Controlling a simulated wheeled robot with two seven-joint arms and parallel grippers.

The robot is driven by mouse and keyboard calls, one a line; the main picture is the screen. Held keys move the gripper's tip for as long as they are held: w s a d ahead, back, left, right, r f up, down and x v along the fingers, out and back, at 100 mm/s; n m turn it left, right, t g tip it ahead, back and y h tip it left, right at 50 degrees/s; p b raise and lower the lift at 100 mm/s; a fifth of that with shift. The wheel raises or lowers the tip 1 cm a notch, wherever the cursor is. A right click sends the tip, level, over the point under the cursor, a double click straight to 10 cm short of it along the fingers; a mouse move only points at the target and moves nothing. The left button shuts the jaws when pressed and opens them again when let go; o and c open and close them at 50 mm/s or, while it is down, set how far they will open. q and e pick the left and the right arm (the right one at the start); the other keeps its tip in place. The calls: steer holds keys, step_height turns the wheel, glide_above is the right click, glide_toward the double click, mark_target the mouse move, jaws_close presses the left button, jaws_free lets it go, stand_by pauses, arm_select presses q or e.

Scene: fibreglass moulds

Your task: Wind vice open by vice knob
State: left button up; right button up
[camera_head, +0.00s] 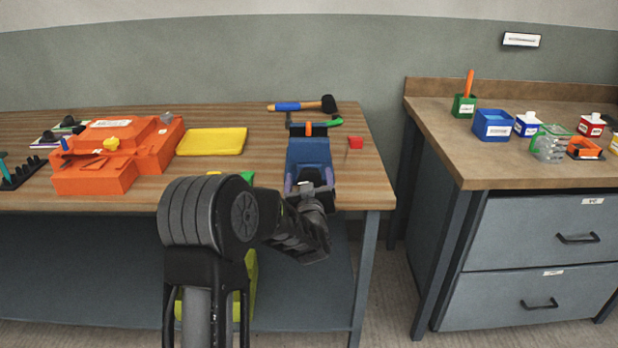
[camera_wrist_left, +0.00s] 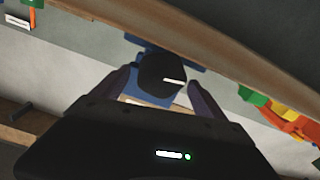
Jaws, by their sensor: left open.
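The blue vice (camera_head: 308,155) stands at the right front end of the wooden workbench. In the head view my left gripper (camera_head: 312,192) is at the vice's near end and largely hides the knob there. In the left wrist view the dark round vice knob (camera_wrist_left: 158,68) has a pale mark on it, and part of the blue vice (camera_wrist_left: 145,98) shows behind it. My left gripper (camera_wrist_left: 158,82) is open, with one finger on each side of the knob. Whether the fingers touch it I cannot tell. My right gripper is not in view.
An orange mould (camera_head: 135,150) and a yellow slab (camera_head: 212,142) are to the left on the workbench (camera_head: 258,160). A drawer cabinet (camera_head: 540,235) stands right, across a floor gap.

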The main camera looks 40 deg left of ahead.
arm_select(q)
steer(key=v, duration=0.6)
steer(key=shift+s+d, duration=0.25)
steer(key=shift+f, duration=0.1)
steer(key=s+d+f+m+g+h+p, duration=0.1)
steer(key=s+d+f+m+g+h, duration=0.3)
steer(key=d+f, duration=0.65)
steer(key=s+d+f+m+g+h+p, duration=0.1)
steer(key=d+f+h, duration=0.5)
steer(key=d+f, duration=0.5)
steer(key=s+d+f+m+g+h+p, duration=0.1)
steer(key=s+d+f+g+p, duration=0.1)
steer(key=s+d, duration=0.3)
steer(key=s+d+f+g+h+p, duration=0.1)
steer(key=s+d+f+g, duration=0.3)
steer(key=s, duration=0.8)
steer(key=s+d+f+m+g+h+p, duration=0.1)
steer(key=s+d+f+g+h+p, duration=0.1)
steer(key=s+d+f, duration=0.3)
steer(key=s+d+h, duration=0.1)
steer(key=s+d, duration=0.1)
steer(key=s, duration=0.2)
steer(key=shift+d+m+g+p, duration=0.15)
steer(key=shift+m+g+p, duration=0.15)
steer(key=shift+g+p, duration=0.1)
